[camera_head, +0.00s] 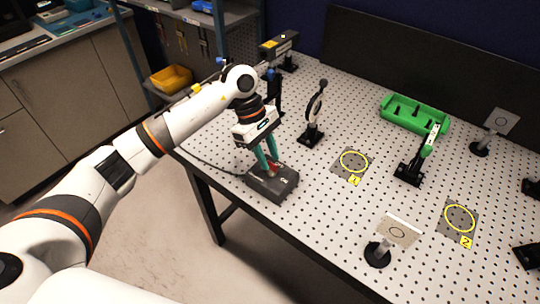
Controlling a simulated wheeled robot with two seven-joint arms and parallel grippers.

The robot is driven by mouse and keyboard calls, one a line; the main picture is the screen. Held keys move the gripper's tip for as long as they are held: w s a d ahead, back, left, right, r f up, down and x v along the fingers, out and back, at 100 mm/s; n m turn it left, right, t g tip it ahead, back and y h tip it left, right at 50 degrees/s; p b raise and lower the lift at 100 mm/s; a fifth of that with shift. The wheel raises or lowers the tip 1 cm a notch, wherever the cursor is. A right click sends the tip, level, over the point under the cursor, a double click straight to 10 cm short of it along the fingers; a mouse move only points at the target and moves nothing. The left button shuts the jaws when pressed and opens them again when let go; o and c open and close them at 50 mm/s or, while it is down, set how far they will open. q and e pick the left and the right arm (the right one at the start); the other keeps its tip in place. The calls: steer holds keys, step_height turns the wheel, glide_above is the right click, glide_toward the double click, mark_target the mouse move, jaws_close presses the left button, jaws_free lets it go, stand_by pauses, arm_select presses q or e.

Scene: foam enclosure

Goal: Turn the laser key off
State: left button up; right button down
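The laser controller is a dark grey box (264,187) near the left front edge of the perforated table. My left gripper (269,168) points down onto its top, with two teal fingers. A small red part shows at the fingertips. The key itself is hidden or too small to make out, so I cannot tell whether the fingers grip it. The laser head (279,45) is a dark block on a post at the back left of the table. My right gripper is not in view.
A lens mount (315,112) stands right of the box. Yellow-ringed plates (354,161) lie on the white perforated table. A green tray (416,115), a clamp stand (410,172) and a square card (398,232) on a black base stand farther right.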

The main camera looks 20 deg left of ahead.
arm_select(q)
steer(key=shift+x, duration=0.95)
steer(key=shift+c, duration=0.2)
jaws_close()
